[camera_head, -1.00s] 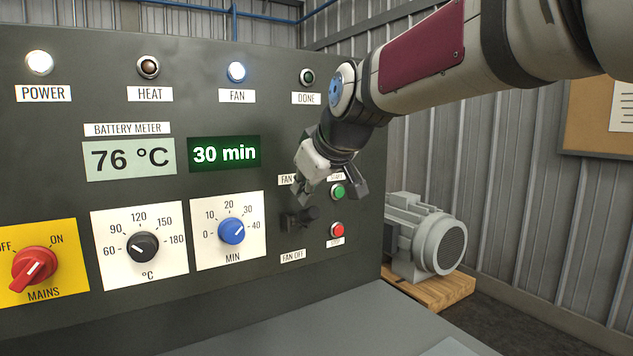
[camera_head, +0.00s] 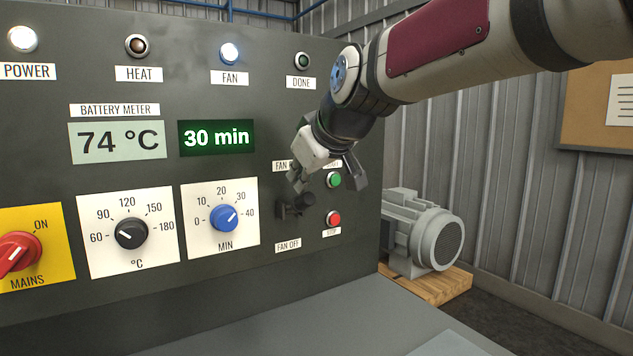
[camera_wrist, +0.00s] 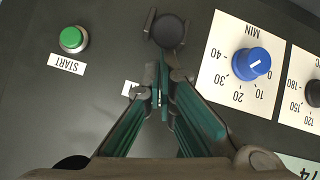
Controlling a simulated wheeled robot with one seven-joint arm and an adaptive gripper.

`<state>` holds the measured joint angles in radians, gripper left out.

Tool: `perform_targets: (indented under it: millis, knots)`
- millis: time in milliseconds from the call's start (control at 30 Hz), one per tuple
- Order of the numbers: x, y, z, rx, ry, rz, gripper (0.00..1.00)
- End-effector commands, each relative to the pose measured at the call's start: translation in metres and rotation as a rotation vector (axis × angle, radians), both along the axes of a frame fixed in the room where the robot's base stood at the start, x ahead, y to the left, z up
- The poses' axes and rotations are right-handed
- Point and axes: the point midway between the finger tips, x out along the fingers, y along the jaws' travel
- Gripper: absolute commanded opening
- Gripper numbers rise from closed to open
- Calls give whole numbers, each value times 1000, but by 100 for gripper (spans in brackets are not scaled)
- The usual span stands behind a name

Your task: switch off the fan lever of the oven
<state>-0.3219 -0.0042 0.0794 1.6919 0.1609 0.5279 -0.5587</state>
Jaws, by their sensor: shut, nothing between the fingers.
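The fan lever (camera_head: 296,207) is a dark handle with a round knob on the oven panel, above the "FAN OFF" label (camera_head: 288,245) and below a partly hidden "FAN" label (camera_head: 281,166). The fan lamp (camera_head: 229,53) is lit. My gripper (camera_head: 322,188) is at the panel just above the lever; it also shows in the wrist view (camera_wrist: 161,92). Its fingers are together and empty, with the tips close to the round dark knob (camera_wrist: 168,31). I cannot tell whether they touch it.
Right of the lever are the green start button (camera_head: 333,180) and red stop button (camera_head: 333,219). Left are the blue minute dial (camera_head: 223,218), black temperature dial (camera_head: 131,234) and red mains switch (camera_head: 18,252). A grey motor (camera_head: 425,235) stands behind on a wooden pallet (camera_head: 440,284).

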Motion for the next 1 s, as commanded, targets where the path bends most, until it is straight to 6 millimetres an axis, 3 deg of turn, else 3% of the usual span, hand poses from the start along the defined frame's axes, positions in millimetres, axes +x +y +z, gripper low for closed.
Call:
perform_targets:
  millis: [1000]
  knots:
    - [-5, -5, -14, 79, -118, 0, 0]
